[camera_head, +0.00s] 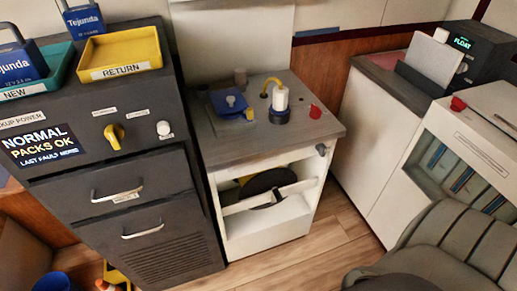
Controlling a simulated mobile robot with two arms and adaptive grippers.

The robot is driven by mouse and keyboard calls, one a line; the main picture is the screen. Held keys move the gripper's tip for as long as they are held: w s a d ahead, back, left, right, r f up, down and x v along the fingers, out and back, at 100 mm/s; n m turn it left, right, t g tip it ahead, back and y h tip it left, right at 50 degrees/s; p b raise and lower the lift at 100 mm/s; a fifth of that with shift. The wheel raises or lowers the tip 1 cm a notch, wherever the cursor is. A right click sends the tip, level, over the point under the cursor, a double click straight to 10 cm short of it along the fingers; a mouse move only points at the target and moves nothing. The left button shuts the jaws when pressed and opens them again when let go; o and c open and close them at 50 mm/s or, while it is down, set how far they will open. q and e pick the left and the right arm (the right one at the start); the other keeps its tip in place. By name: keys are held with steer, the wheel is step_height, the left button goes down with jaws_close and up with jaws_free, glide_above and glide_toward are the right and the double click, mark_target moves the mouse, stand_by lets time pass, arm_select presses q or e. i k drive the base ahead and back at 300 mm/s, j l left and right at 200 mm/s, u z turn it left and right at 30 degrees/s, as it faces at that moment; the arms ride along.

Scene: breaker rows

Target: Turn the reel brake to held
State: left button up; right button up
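A low white cabinet (265,232) with a dark top stands in the middle. A black reel (267,186) sits in its open front, partly hidden behind a pale slanted bar (272,197). A small dark knob (321,149) is on the cabinet's front at the upper right corner. A red knob (315,111) is on the top near the right edge. No readable label tells which one is the reel brake or how it is set. Neither of my grippers is in view.
The cabinet top also carries a blue block (229,103) and a white cylinder with a yellow hose (280,98). A dark panel with drawers (118,192) stands left. A grey seat (455,245) fills the lower right. Wood floor (320,245) shows before the cabinet.

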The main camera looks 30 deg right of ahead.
mark_target(321, 148)
steer(key=z, duration=1.65)
